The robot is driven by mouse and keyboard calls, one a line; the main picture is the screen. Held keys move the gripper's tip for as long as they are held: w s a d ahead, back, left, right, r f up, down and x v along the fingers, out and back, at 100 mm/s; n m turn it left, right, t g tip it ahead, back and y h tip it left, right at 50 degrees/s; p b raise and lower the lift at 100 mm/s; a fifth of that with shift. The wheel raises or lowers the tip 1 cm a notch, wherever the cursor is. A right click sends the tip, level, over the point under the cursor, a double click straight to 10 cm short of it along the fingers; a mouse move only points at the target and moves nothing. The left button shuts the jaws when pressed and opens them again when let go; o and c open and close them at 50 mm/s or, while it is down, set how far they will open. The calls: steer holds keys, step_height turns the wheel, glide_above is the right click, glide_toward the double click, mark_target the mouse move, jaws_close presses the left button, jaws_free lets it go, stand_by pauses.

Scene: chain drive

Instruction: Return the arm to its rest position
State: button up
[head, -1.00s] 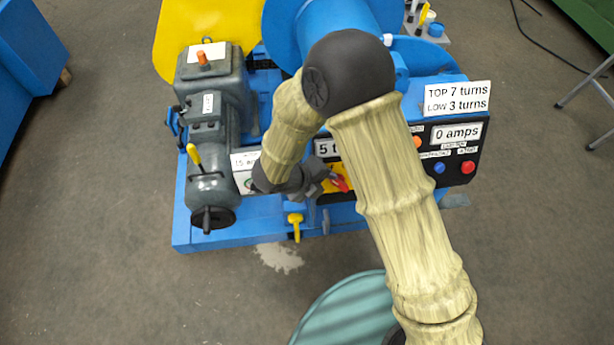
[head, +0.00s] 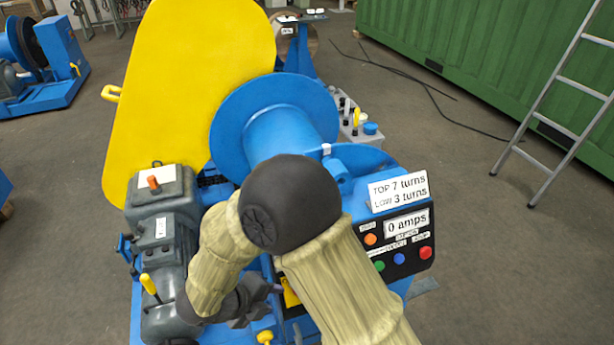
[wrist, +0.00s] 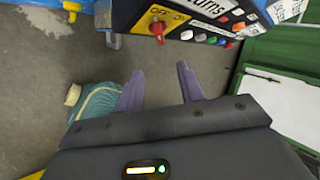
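My arm, in a pale wood-like cover with a dark elbow, reaches over the front of the blue machine in the head view. My gripper (wrist: 160,82) shows two purple-grey fingers apart in the wrist view, with only floor visible between them. It is open and empty. The red switch (wrist: 158,30) on its yellow plate is ahead of the fingers, apart from them. In the head view my gripper (head: 262,292) is small and partly hidden by my arm, low in front of the machine.
The control panel (head: 410,262) with coloured buttons is right of my arm. The grey motor (head: 165,235) is left, and the yellow guard (head: 190,80) behind. A ladder (head: 560,110) leans by a green container (head: 500,60). A teal round object (wrist: 97,112) is on the floor.

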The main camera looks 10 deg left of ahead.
steer(key=shift+w, duration=0.1)
steer(key=w+d+r+n+t+y+p, duration=0.1)
steer(key=w+d+r+n+y+p, duration=0.2)
steer(key=w+d+r+n, duration=0.3)
steer(key=w+d+r+n+y+p, duration=0.3)
steer(key=w+d+r+n, duration=0.1)
steer(key=w+r+n, duration=0.4)
steer(key=s+d+r+n+g+p, duration=0.1)
steer(key=s+d+r+n, duration=0.1)
steer(key=d, duration=0.5)
steer(key=s+d+r+n+g+h+p, duration=0.1)
steer(key=s+d+r+n+g+p, duration=0.1)
steer(key=s+d+n, duration=0.3)
steer(key=s+d+r+n+g+p, duration=0.1)
steer(key=s+d, duration=0.4)
steer(key=d, duration=0.5)
steer(key=r+n+g, duration=0.1)
steer(key=n, duration=0.1)
steer(key=shift+s+r+n+h+p, duration=0.2)
steer(key=shift+r+n+h+p, duration=0.1)
steer(key=shift+n, duration=0.1)
steer(key=shift+d, duration=0.15)
